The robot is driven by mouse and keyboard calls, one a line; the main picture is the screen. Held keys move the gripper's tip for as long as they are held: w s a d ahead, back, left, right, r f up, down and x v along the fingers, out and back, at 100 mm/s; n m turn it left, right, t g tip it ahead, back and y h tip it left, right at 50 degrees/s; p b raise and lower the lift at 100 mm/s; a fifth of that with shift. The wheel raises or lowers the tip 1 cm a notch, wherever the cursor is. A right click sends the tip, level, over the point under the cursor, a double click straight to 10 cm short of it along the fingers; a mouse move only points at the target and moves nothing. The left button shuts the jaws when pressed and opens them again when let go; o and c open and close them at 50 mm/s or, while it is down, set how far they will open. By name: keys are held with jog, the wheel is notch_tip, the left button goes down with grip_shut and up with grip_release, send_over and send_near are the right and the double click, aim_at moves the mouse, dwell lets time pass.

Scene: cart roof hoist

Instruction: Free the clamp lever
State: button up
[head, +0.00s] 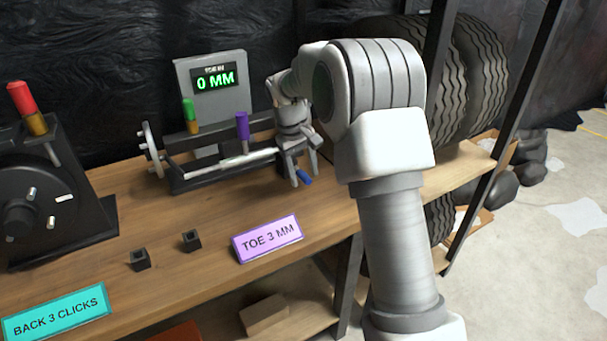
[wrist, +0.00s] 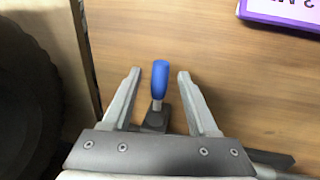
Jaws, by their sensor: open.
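The clamp lever has a blue handle (head: 305,179) at the right end of the dark toe fixture (head: 222,179) on the bench. In the wrist view the blue handle (wrist: 160,80) sits on a short metal stem above a dark base (wrist: 154,120). My gripper (head: 301,170) is over the right end of the fixture. In the wrist view its two fingers (wrist: 158,75) are apart, one on each side of the lever. A gap shows between each finger and the handle. My arm hides part of the fixture's right end in the head view.
A display (head: 213,80) reading 0 MM stands behind the fixture. A purple peg (head: 242,127) and a green peg (head: 188,110) stand on the fixture. A "TOE 3 MM" sign (head: 267,240) and two small dark blocks (head: 191,240) are in front. Tyres (head: 478,75) stand at right.

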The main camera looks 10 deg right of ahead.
grip_shut()
dwell(1.4)
